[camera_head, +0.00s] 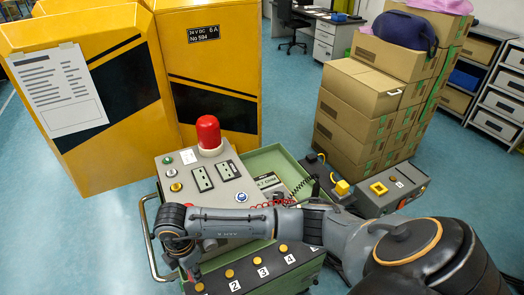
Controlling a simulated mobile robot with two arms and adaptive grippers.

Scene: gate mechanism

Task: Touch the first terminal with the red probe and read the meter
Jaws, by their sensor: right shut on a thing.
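My right gripper (188,268) reaches in over the console and points down at its front left. It is shut on the red probe, which is too small and covered to make out clearly. The first terminal (199,287), a yellow knob, is just below the fingertips; I cannot tell whether the probe touches it. More yellow terminals, marked 2, 3 and 4, run right along the dark front strip (247,277). The meter display (267,181) appears to read 4.7 OHM. A coiled red lead (303,186) runs beside it and goes behind my arm. My left gripper is out of view.
The console (222,179) carries a red beacon (208,133) and a metal rail (149,240) at left. A grey box with a yellow part (378,188) stands at right. Yellow cabinets (215,60) and stacked cartons (352,115) stand behind; open floor lies left.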

